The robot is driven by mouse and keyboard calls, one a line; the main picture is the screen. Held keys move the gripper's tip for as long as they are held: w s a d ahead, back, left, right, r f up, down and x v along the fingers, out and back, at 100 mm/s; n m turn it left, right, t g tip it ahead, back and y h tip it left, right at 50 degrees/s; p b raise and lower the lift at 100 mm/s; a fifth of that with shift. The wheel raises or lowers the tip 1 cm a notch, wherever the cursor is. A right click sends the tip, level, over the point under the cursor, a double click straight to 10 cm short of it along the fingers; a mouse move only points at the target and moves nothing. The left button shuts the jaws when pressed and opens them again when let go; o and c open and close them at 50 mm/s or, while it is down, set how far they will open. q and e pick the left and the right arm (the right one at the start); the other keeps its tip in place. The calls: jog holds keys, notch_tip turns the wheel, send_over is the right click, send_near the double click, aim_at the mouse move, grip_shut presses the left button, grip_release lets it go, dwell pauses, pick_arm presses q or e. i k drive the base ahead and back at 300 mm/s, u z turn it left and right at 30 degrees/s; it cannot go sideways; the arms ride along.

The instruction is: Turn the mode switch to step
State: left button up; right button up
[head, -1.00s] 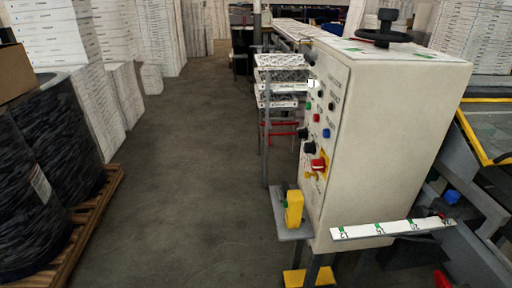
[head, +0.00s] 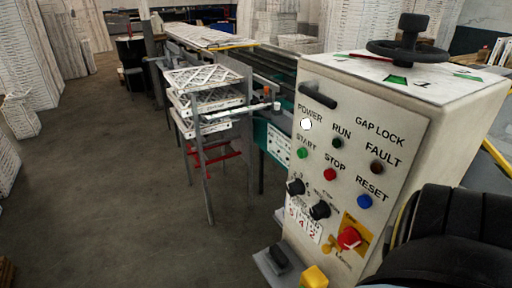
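The cream control cabinet (head: 405,115) stands at the right, with its labelled panel facing me. Two black rotary knobs sit low on the panel, an upper left knob (head: 296,187) and a lower right knob (head: 320,209). The small lettering around them is too blurred to read, so I cannot tell which is the mode switch or where either points. Neither gripper's fingers show. A dark part, probably my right arm, covers the lower right corner and hides part of the cabinet.
Above the knobs are a green start button (head: 302,153), red stop button (head: 330,174) and blue reset button (head: 364,201). A red switch on a yellow plate (head: 349,238) is close by. A black handle (head: 318,96) juts out above. Open floor (head: 110,190) lies left.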

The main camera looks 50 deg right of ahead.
aim_at(319, 210)
jog(key=i, duration=1.9)
jog(key=z, duration=3.7)
